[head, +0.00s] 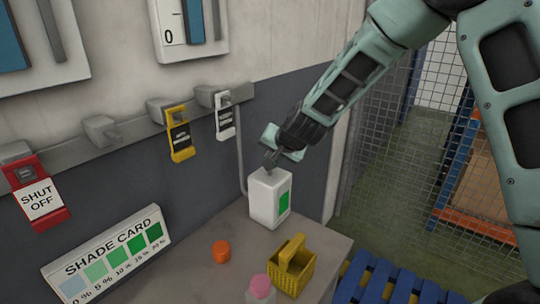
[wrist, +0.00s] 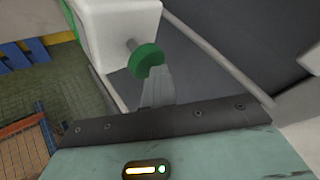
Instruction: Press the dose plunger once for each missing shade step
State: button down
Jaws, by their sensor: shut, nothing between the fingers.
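The white dose dispenser (head: 262,200) stands upright on the grey bench, with a green patch on its side; it fills the top of the wrist view (wrist: 115,25). Its plunger, a green round knob on a short stem, shows in the wrist view (wrist: 146,60); the head view does not show it clearly. My gripper (head: 269,164) is shut and empty, just above the dispenser. In the wrist view its fingertips (wrist: 157,72) overlap the knob's edge; I cannot tell whether they touch. The shade card (head: 107,254) leans at the bench's left, its swatches running from pale blue to dark green.
An orange cap (head: 221,251), a pink-lidded jar (head: 260,290) and a yellow basket (head: 299,273) are on the bench (head: 190,282). Red (head: 36,195), yellow (head: 181,140) and white (head: 225,118) tags hang from the wall rail. Wire mesh fencing (head: 385,150) stands to the right.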

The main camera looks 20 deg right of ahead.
jog(key=shift+r+p, duration=0.9)
jog(key=shift+r, duration=0.45)
jog(key=shift+r, duration=0.1)
notch_tip(320, 180, up, 5)
jog(key=p, duration=0.4)
dwell(1.8)
